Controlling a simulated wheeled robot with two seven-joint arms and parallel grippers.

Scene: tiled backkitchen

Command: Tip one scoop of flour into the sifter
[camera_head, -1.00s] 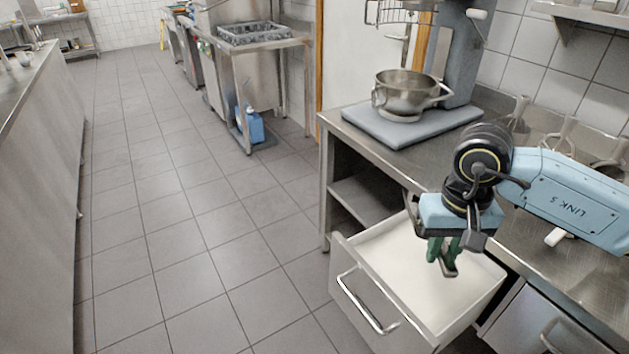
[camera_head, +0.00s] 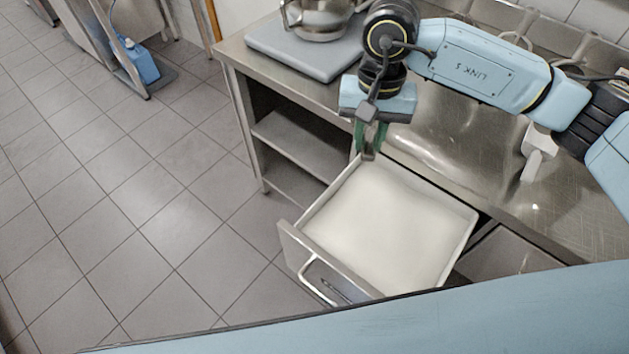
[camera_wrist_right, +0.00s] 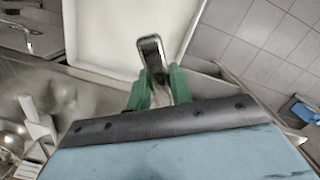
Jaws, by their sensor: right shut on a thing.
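My right gripper (camera_head: 370,150) has green fingers and is over the far left corner of an open drawer (camera_head: 470,225). The drawer holds smooth white flour (camera_head: 385,225). In the right wrist view the gripper (camera_wrist_right: 158,90) is shut on a metal scoop (camera_wrist_right: 152,52), of which a narrow shiny end shows. Whether flour lies in it cannot be told. The rest of the scoop is hidden. The white flour bed (camera_wrist_right: 110,30) shows beyond it. No sifter can be clearly made out. My left gripper is out of view.
Open shelves (camera_head: 300,140) lie below the counter.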

